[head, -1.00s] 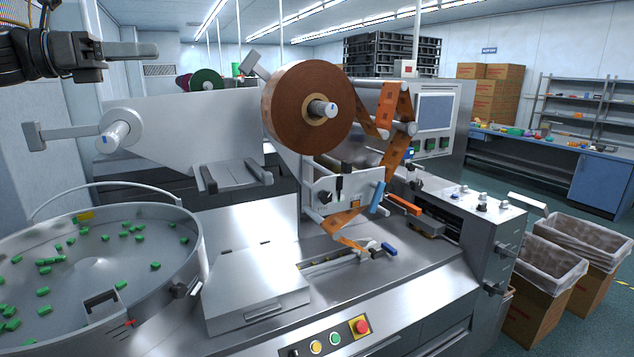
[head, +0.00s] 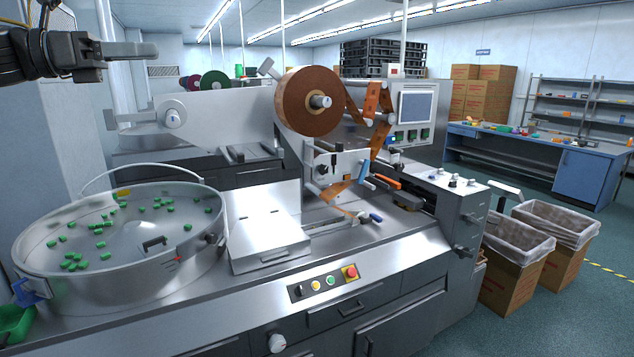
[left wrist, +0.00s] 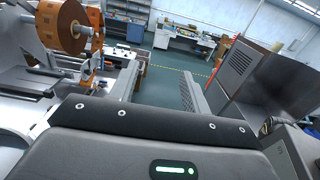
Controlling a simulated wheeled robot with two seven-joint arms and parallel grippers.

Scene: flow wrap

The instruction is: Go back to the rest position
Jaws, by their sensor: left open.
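My left gripper (head: 135,50) is at the upper left of the head view, raised above and to the left of the wrapping machine (head: 390,290). It is apart from everything there. In the left wrist view its two fingers (left wrist: 158,88) stand apart with nothing between them. The brown film roll (head: 308,101) sits on its spindle, and its orange film runs down through the rollers. It also shows in the left wrist view (left wrist: 62,27). My right gripper is not in view.
A round metal bowl (head: 215,245) with several green pieces stands at the left. Two lined cardboard bins (head: 515,290) stand right of the machine. A blue bench (head: 590,180) and shelves are behind. The floor (head: 590,240) between is clear.

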